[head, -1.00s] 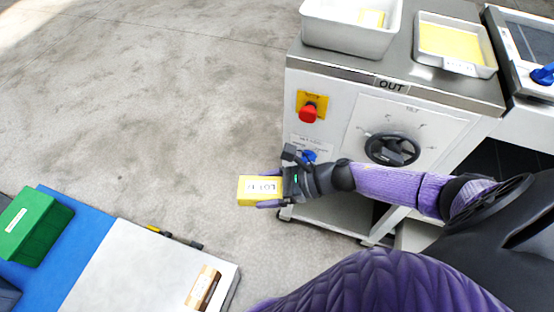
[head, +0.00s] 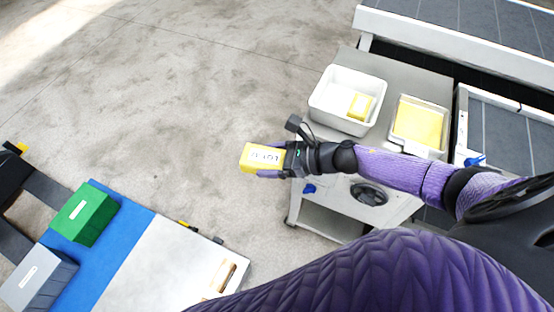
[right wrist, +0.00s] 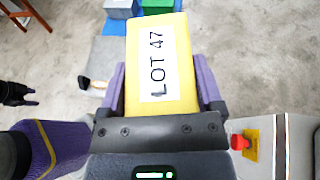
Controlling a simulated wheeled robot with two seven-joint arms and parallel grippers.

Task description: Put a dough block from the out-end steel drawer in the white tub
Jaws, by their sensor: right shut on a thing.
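My right gripper (head: 268,160) is shut on a yellow dough block (head: 255,156) and holds it in the air, left of the machine. In the right wrist view the block (right wrist: 158,65) sits between the purple fingers, its white label reading LOT 47. The white tub (head: 318,104) stands on the machine's steel top, up and right of the gripper, with a yellow block (head: 360,106) inside. A dark two-pronged shape (right wrist: 18,94) in the right wrist view looks like my left gripper; its opening is unclear. I cannot make out the steel drawer.
A shallow tray with a yellow slab (head: 418,122) stands right of the tub. The red button (right wrist: 240,142) is on the machine front. A green box (head: 84,214) and a grey box (head: 38,278) rest at lower left beside a pale panel (head: 170,265). Open floor lies left.

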